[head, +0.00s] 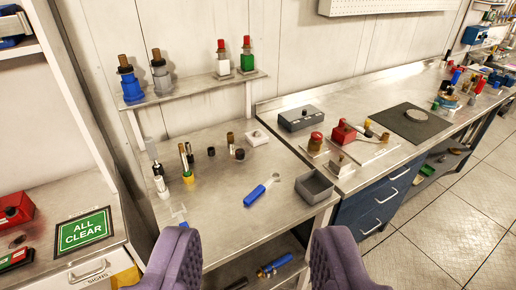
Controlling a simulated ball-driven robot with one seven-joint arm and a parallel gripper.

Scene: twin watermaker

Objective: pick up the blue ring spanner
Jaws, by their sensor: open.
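The blue ring spanner (256,194) lies flat on the metal worktop in the middle of the view. Its blue handle points down and left, and its silver ring end points up and right. My gripper (258,250) shows at the bottom of the view with its two purple padded fingers wide apart. It is open and empty. The spanner lies beyond the fingers, apart from them, and is seen above the gap between them.
Several small cylindrical parts stand left and behind, including a yellow-based one (188,178). A shelf (190,91) holds bottles above. A lower shelf with a blue tool (274,265) lies under the worktop.

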